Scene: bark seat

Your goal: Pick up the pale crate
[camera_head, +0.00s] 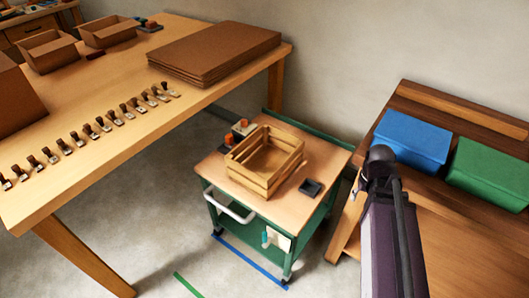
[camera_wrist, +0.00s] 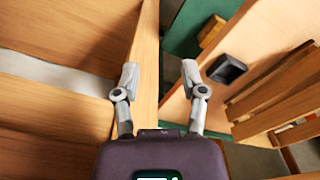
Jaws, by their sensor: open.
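The pale crate (camera_head: 264,180), made of wooden slats and open at the top, stands upright on the wooden top of a green cart (camera_head: 320,205) in the head view. It looks empty. In the wrist view part of the crate (camera_wrist: 262,108) shows at the right, cut off by the frame edge. My gripper (camera_wrist: 161,76) is open, with its two grey fingers apart and nothing between them. The crate lies to the right of the fingers there, apart from them. In the head view my arm is right of the cart, and the fingers cannot be made out.
A small black tray (camera_head: 311,187) lies right of the crate. Small orange-topped items (camera_head: 242,127) stand behind it. A wooden bench with blue (camera_head: 413,138) and green (camera_head: 490,172) bins is at right. A long table (camera_head: 100,95) with cardboard boxes and several stamps is at left.

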